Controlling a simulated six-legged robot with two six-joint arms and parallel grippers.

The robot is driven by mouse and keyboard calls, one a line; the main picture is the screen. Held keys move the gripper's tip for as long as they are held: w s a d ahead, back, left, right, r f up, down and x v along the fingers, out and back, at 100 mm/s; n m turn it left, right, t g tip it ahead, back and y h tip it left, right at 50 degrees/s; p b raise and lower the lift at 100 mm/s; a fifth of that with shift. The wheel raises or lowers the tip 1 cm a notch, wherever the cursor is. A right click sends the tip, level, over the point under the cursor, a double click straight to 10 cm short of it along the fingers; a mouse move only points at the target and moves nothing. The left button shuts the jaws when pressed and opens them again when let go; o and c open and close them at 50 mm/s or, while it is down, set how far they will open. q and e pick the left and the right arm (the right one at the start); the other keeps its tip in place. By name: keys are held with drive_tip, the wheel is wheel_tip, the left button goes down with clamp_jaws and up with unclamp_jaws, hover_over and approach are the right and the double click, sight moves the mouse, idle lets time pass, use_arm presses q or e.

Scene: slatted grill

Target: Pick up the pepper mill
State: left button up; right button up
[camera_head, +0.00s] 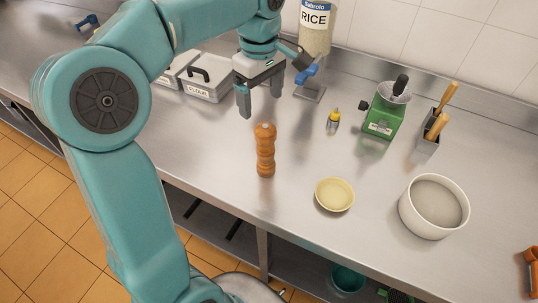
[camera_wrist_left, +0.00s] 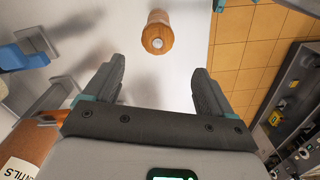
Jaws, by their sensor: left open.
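The pepper mill (camera_head: 265,150) is a turned orange-brown wooden piece standing upright on the steel counter, near its front edge. My left gripper (camera_head: 260,104) is open and empty in the head view, above and behind the mill, pointing down. In the left wrist view the mill (camera_wrist_left: 158,34) shows at the top, beyond the two spread fingertips (camera_wrist_left: 160,72) and apart from them. My right gripper is not in view.
A yellow bowl (camera_head: 334,195) and a white pot (camera_head: 433,207) stand right of the mill.

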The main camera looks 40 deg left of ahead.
sight(265, 126)
use_arm(q)
drive_tip(key=f, duration=0.6)
drive_tip(key=shift+s+d+f, duration=0.1)
drive_tip(key=shift+d+f, duration=0.05)
drive_tip(key=shift+d, duration=0.05)
drive_tip(key=f, duration=0.5)
drive_tip(key=shift+w+d+p, duration=0.2)
drive_tip(key=shift+w+p, duration=0.15)
drive_tip(key=shift+p, duration=0.05)
drive_tip(key=shift+a+f, duration=0.1)
drive_tip(key=shift+f, duration=0.25)
drive_tip(key=shift+s, duration=0.1)
drive_tip(key=shift+c, duration=1.2)
drive_tip(key=shift+r, duration=0.1)
clamp_jaws()
